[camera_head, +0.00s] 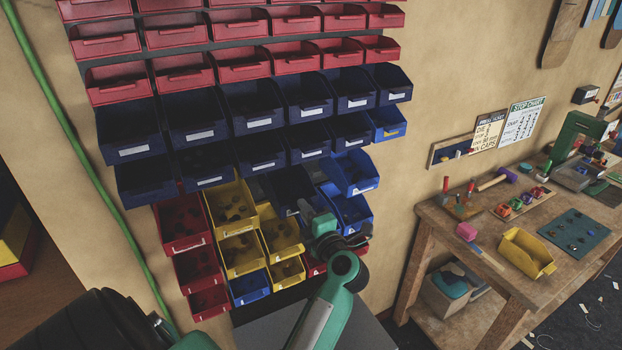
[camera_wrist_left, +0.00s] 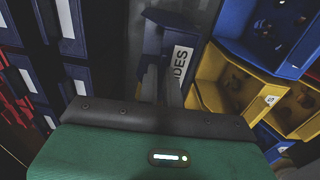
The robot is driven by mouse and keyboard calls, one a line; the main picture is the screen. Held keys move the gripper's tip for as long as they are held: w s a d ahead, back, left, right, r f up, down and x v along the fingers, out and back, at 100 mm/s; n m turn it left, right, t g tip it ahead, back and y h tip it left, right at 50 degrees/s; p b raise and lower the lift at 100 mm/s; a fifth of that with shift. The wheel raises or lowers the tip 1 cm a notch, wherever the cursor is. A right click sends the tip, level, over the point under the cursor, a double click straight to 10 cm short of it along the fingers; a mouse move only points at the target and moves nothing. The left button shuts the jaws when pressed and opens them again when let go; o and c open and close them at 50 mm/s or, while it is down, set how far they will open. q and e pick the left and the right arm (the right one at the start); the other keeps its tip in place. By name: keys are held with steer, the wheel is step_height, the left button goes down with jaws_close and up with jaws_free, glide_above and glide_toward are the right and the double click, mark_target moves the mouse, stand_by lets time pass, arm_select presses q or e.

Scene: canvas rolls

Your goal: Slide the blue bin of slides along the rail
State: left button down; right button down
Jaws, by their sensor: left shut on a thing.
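The blue bin of slides (camera_wrist_left: 153,42) is in the left wrist view, dark blue, with a white label that reads "IDES" in its visible part. In the head view a dark blue bin (camera_head: 283,188) sits at the rack between the navy bins and the yellow ones, partly behind my gripper. My left gripper (camera_head: 308,208) is at its front, and its narrow fingers (camera_wrist_left: 162,86) are shut on the bin's front edge beside the label. The rail under the bin is hidden or too dark to make out. My right gripper is not in view.
Navy bins (camera_head: 262,152) fill the rows above. Yellow bins (camera_head: 232,205) and red bins (camera_head: 183,220) stand below left, and blue bins (camera_head: 350,172) on the right. A wooden workbench (camera_head: 455,228) with a yellow tray (camera_head: 526,255) stands to the right.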

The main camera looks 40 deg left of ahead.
mark_target(285, 207)
arm_select(q)
steer(key=shift+s+a, duration=0.25)
steer(key=shift+s, duration=0.35)
steer(key=shift+s+a, duration=0.25)
steer(key=shift+s, duration=0.35)
steer(key=shift+s+a, duration=0.25)
steer(key=shift+s, duration=0.35)
steer(key=c, duration=1.5)
jaws_free()
steer(key=shift+d, duration=0.1)
